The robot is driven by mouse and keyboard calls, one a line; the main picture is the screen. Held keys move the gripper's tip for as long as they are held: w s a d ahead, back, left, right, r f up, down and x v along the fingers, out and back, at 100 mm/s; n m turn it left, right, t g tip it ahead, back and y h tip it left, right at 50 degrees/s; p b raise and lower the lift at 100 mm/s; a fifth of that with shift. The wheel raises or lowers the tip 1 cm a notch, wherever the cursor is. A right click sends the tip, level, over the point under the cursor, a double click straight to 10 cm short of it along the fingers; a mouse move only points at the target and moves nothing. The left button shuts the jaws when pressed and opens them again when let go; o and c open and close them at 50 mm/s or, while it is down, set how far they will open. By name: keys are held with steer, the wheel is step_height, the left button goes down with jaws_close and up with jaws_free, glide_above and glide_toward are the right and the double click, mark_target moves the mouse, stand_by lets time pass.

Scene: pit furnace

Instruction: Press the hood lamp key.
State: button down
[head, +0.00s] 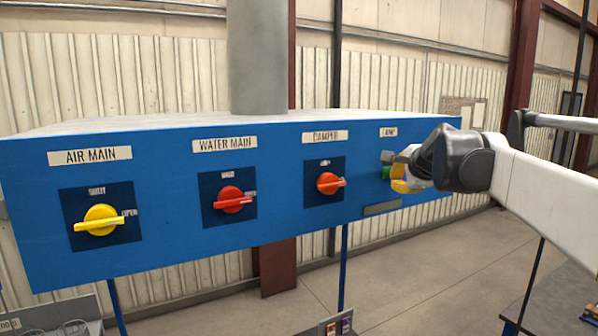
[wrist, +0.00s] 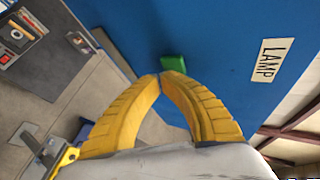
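The lamp key is a small green block on the blue hood face. It shows in the wrist view (wrist: 173,64), just beyond my fingertips, and partly hidden in the head view (head: 386,173). The LAMP label (wrist: 271,60) is to its right in the wrist view; in the head view a small label (head: 389,132) sits above the key. My gripper (wrist: 160,77) has yellow fingers whose tips meet with nothing between them. In the head view my gripper (head: 399,182) is at the right end of the hood, close to the key. I cannot tell whether they touch.
The blue hood (head: 290,225) also carries a yellow AIR MAIN knob (head: 100,220), a red WATER MAIN knob (head: 231,199) and a red DAMPER knob (head: 329,183), all left of my gripper. A grey pipe (head: 258,55) rises behind. Open floor lies below right.

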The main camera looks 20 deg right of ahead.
steer(key=shift+w, duration=0.2)
stand_by(0.5)
steer(key=shift+w, duration=0.3)
steer(key=shift+s, duration=0.45)
steer(key=s, duration=0.6)
steer(key=shift+d+p, duration=0.25)
steer(key=shift+p, duration=0.1)
